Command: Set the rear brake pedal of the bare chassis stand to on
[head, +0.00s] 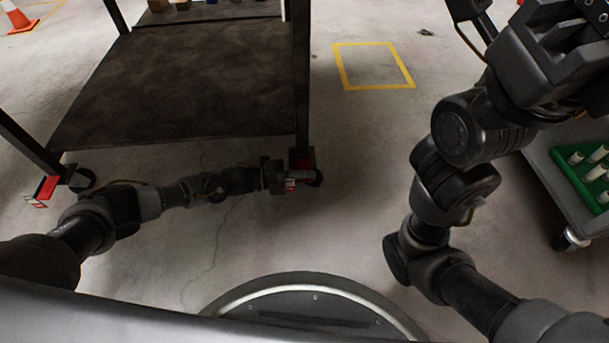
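A stand with a dark lower shelf (190,75) and black legs fills the upper left; I cannot tell from here whether it is the bare chassis stand. Its near right leg ends in a red bracket (302,154) above a caster, with a small red and white part (292,184) beside it. My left gripper (288,180) is low at this caster, overlapping it in the picture; contact and finger opening are unclear. The near left caster has a red part (47,187) with a white-marked tip. My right gripper (560,45) is raised at the upper right, its fingertips not clearly visible.
A grey cart (560,190) with a green tray (572,170) of white cylinders stands at the right on casters. A yellow floor rectangle (343,70) lies beyond the stand. An orange cone (17,18) is at far left. The floor between stand and cart is clear.

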